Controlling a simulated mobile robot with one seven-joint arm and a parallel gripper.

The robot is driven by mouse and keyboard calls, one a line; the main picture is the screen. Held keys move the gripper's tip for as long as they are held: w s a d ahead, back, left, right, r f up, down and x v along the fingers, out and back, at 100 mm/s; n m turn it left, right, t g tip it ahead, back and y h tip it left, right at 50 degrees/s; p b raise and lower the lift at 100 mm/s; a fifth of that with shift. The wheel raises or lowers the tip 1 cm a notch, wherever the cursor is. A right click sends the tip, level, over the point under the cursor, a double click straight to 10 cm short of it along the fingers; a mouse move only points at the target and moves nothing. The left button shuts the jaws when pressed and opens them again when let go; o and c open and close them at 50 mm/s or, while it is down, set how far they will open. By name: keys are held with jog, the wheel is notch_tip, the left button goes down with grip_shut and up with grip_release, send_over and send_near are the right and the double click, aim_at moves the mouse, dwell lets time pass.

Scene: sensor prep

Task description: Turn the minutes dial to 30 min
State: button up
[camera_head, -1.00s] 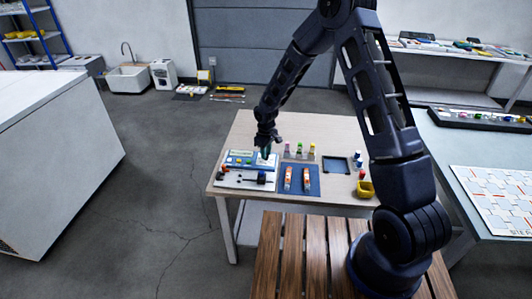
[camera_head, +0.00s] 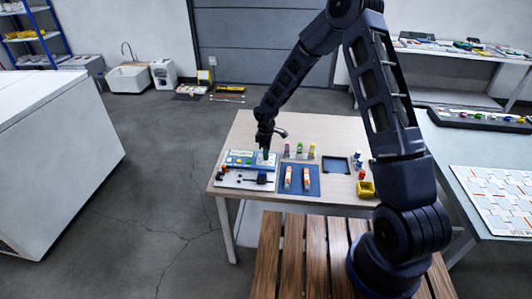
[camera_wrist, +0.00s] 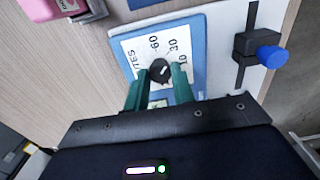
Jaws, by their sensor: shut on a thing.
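The minutes dial (camera_wrist: 160,71) is a round black knob with a short white mark, on a white label with a blue border. The label shows 60, 30 and 10 around the knob and part of the word MINUTES. My gripper (camera_wrist: 160,73) has its teal fingers on either side of the dial, shut on it. The fingers hide part of the label, and I cannot tell exactly which number the mark points to. In the head view my gripper (camera_head: 265,152) reaches down to the right part of the blue panel (camera_head: 234,161); the dial is too small to read there.
A slider with a blue knob (camera_wrist: 271,56) is right of the dial in the wrist view. A blue mat (camera_head: 299,188) with two orange-and-white tubes lies right of the panel. Several small bottles stand behind it. A dark tray (camera_head: 336,172) and yellow bin (camera_head: 366,188) are farther right.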

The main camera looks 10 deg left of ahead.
dwell(0.3)
jog(key=o, duration=1)
notch_tip(320, 180, up, 11)
jog(key=shift+f, duration=0.1)
